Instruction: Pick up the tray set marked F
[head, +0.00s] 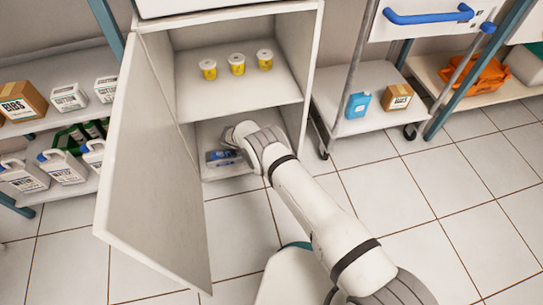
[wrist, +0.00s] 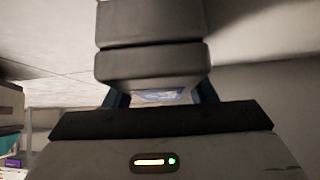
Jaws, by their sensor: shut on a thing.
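The gripper's body hides most of this item.
The white cabinet door (head: 150,165) stands open at left. Three yellow cups with white lids (head: 237,64) stand on the shelf above my arm. The cabinet's side wall (head: 300,70) is close at right. Racks with bottles and boxes flank the cabinet. The tiled floor (head: 440,200) at right is clear.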

